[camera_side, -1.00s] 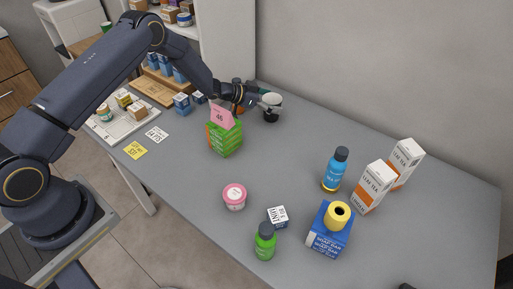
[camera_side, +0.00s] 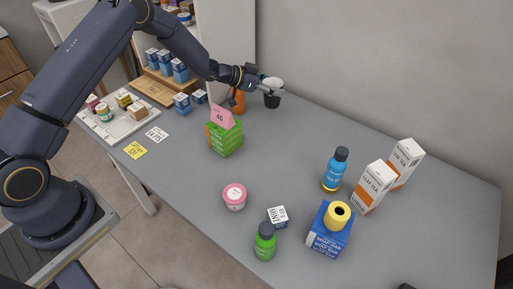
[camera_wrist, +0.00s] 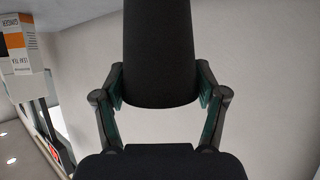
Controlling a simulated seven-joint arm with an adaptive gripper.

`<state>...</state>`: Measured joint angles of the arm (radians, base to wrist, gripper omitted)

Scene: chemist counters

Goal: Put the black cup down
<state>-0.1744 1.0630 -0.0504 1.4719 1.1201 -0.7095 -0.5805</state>
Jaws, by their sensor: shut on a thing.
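The black cup (camera_side: 272,99) is at the far end of the counter in the side view, partly covered by my gripper (camera_side: 270,84). My gripper is shut on it, reaching in from the left. The cup appears to hang a little above the counter. In the wrist view the dark cup (camera_wrist: 160,60) fills the upper middle, with a finger on each side of it. Its top end is cut off by the frame.
An orange bottle (camera_side: 238,101) stands just left of the cup. A blue bottle (camera_side: 335,170) and tea boxes (camera_side: 373,187) stand to the right. The counter (camera_side: 300,135) between is clear.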

